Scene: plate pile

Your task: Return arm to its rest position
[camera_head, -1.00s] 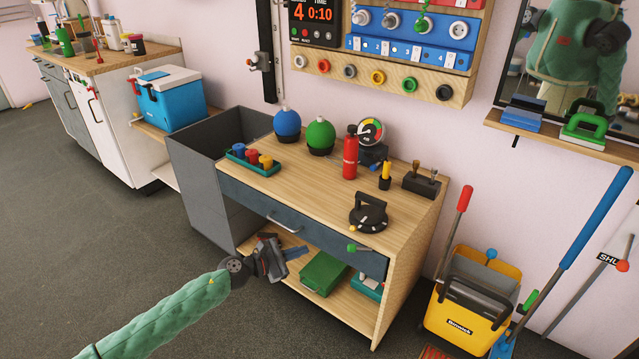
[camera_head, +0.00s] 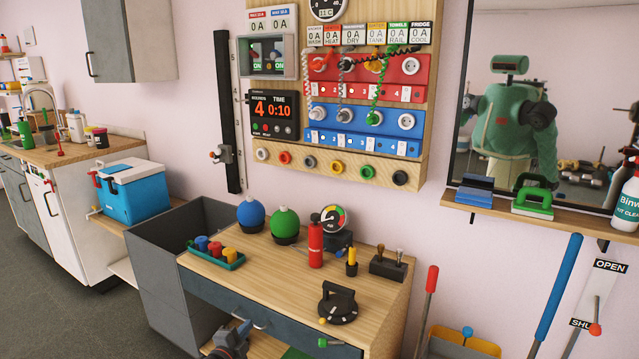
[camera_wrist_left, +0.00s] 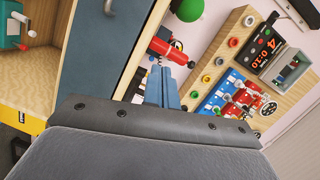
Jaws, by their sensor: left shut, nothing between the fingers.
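My left gripper (camera_head: 243,330) shows at the bottom of the head view, in front of the workbench's drawer front and below its top edge. Its blue fingers (camera_wrist_left: 163,88) are together and empty in the left wrist view. Most of my left arm is below the head view's edge. My right gripper does not show directly. A mirror (camera_head: 570,90) on the right wall reflects my green body.
The wooden workbench (camera_head: 375,325) holds a blue ball (camera_head: 251,215), a green ball (camera_head: 285,223), a red extinguisher (camera_head: 316,245), a gauge and a black-handled tool (camera_head: 338,303). A blue cooler (camera_head: 131,193) stands left. A drawer handle (camera_head: 253,319) is close to my left gripper.

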